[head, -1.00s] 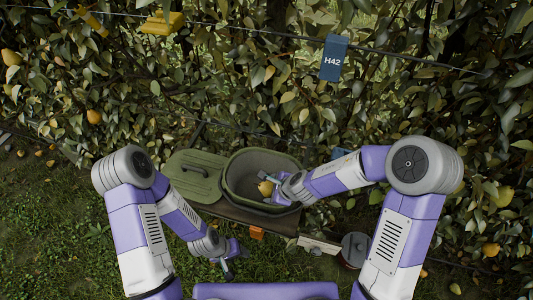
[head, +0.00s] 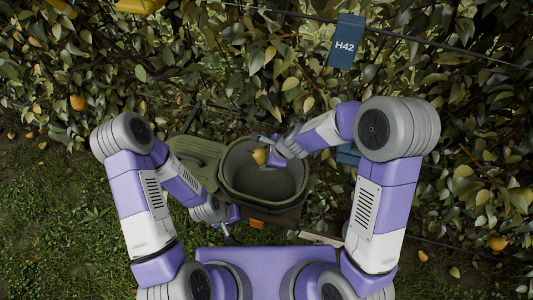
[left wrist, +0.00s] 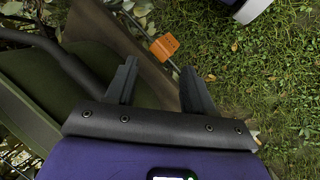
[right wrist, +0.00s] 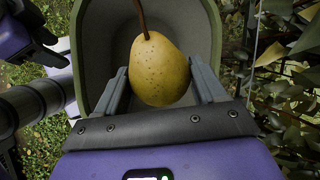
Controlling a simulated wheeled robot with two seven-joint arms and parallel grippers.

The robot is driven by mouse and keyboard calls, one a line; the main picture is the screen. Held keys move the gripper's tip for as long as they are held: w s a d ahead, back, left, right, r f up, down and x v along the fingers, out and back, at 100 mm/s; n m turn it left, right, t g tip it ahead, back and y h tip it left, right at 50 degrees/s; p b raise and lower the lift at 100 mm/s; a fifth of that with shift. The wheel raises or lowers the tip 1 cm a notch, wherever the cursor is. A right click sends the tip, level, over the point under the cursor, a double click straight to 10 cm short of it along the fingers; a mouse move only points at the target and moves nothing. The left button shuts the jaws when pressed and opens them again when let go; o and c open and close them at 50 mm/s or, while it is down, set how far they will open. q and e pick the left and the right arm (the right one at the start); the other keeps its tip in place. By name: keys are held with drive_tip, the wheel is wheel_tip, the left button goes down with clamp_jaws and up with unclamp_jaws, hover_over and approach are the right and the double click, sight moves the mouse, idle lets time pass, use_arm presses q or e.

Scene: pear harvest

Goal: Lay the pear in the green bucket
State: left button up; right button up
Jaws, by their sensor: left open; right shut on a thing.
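The green bucket (head: 264,199) stands open in the middle of the head view, and its inside looks empty. My right gripper (head: 266,152) is shut on the yellow pear (head: 259,156), which shows over the far part of the bucket's mouth. In the right wrist view the pear (right wrist: 160,72) sits between both fingers, stem pointing away, with the bucket's wall (right wrist: 96,35) behind it. How high the pear is above the bucket floor is hard to tell. My left gripper (head: 229,229) is open and empty, low beside the bucket's near left side; its spread fingers (left wrist: 158,70) show in the left wrist view.
A green lid (head: 196,153) with a handle lies left of the bucket. An orange tag (left wrist: 164,46) is on the stand's near edge. A leafy hedge with a wire and a blue H42 sign (head: 346,41) rises behind. Open grass lies at the left.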

drive_tip(key=b, duration=0.6)
hover_over(262, 183)
drive_tip(key=d, duration=0.2)
wheel_tip(262, 183, down, 7)
drive_tip(key=f+b, duration=1.2)
drive_tip(key=f, duration=0.1)
drive_tip(key=shift+s+a, duration=0.1)
drive_tip(key=shift+s, duration=0.25)
drive_tip(key=shift+f+b, duration=0.35)
drive_tip(key=shift+b, duration=0.2)
drive_tip(key=o, duration=1)
drive_tip(key=shift+o, duration=1.2)
drive_tip(key=shift+s, duration=0.15)
drive_tip(key=shift+f, duration=0.1)
